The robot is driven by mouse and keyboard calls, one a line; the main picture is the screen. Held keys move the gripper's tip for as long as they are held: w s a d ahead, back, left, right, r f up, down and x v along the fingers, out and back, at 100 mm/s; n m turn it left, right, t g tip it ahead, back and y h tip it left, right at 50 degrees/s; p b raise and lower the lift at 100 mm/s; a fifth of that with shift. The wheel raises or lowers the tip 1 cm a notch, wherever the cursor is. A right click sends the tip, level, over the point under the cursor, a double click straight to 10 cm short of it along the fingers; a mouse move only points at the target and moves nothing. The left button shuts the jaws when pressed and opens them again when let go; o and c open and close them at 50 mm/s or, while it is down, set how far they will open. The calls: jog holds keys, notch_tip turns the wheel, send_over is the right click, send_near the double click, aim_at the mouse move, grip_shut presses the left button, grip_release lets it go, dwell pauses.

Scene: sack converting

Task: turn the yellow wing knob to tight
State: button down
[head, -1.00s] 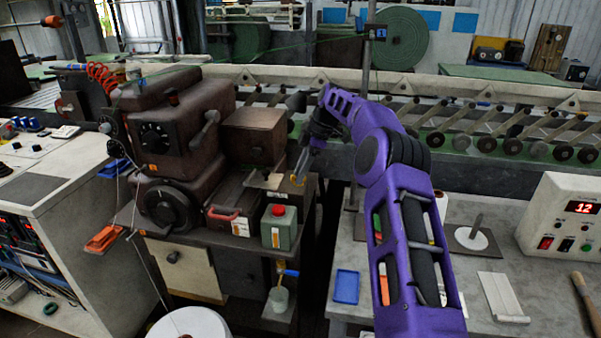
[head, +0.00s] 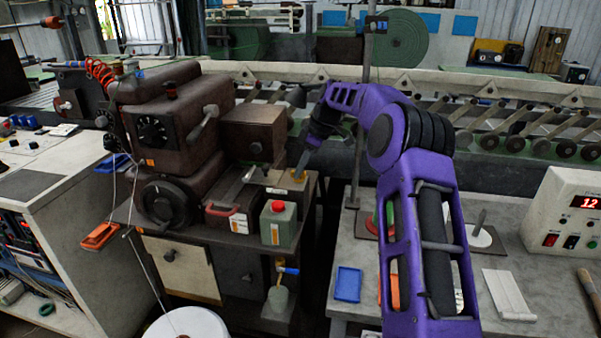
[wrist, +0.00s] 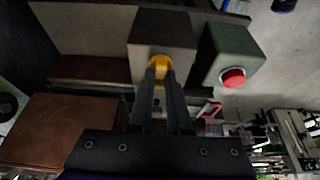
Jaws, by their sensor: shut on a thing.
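The yellow wing knob (wrist: 159,69) sits on top of a dark grey-brown block (wrist: 165,28). In the wrist view my gripper (wrist: 160,78) has its two dark fingers closed on the knob, one on each side. In the head view the knob (head: 298,176) shows as a small yellow spot at the tip of my gripper (head: 301,170), on the machine's right front corner. The fingers hide part of the knob, and its exact turn angle cannot be told.
A green can with a red cap (head: 278,224) stands close beside the block. A brown box (head: 254,135) is behind it. A red handle (head: 222,211) lies to the left. A blue-handled tap (head: 288,270) is below. A grey bench with a blue tray (head: 347,285) is at the right.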

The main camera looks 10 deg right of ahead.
jog(key=c, duration=0.9)
grip_release()
jog(key=shift+o, duration=0.2)
jog(key=p+v, duration=0.2)
jog(key=v, duration=1)
